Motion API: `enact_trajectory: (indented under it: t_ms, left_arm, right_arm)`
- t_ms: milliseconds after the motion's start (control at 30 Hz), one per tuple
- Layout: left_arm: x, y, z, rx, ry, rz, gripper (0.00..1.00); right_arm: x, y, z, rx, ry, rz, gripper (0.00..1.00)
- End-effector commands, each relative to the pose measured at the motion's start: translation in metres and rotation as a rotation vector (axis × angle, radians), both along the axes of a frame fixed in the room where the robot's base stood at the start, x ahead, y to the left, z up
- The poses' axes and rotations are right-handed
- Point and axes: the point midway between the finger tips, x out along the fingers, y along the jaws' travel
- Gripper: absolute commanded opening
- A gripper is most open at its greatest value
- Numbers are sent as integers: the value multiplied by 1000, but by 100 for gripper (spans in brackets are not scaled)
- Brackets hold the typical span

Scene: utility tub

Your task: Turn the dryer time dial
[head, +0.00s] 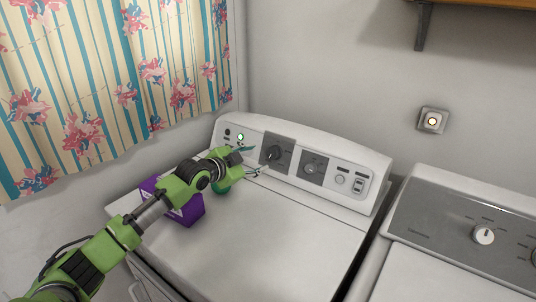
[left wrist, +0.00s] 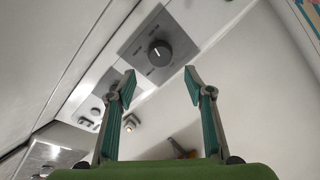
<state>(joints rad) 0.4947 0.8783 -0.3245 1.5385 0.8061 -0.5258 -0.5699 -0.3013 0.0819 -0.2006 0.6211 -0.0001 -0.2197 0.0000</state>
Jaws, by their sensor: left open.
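The dryer (head: 270,225) is white, with a raised control panel along its back. The panel bears two dark round dials on grey square plates, a left dial (head: 273,153) and a right dial (head: 311,168). Their labels are too small to read. My left gripper (head: 254,161) is open and empty, just in front of the left dial. In the left wrist view a dark dial (left wrist: 159,53) with a pale pointer line shows ahead of the gap between the teal fingertips (left wrist: 159,88). The fingers look apart from it. My right gripper is not in view.
A purple box (head: 188,212) and a green round item (head: 221,186) sit on the dryer top below my left arm. A washer (head: 470,235) stands at the right. A curtain (head: 110,80) hangs at the left. The dryer top's front and right are clear.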

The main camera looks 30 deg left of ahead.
Motion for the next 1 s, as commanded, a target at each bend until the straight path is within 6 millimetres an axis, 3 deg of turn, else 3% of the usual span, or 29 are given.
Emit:
enact_trajectory:
  t_ms: [200, 500, 967, 1000]
  left_arm:
    - [36, -4, -10, -4, -2, 2, 48]
    - [69, -7, -22, -2, 0, 1, 48]
    - [77, -8, -25, 2, -1, 0, 48]
    - [77, -8, -25, 2, -1, 0, 42]
  right_arm:
    - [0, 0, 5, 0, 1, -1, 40]
    - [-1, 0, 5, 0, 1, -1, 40]
    - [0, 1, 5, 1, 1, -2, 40]
    - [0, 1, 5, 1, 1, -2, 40]
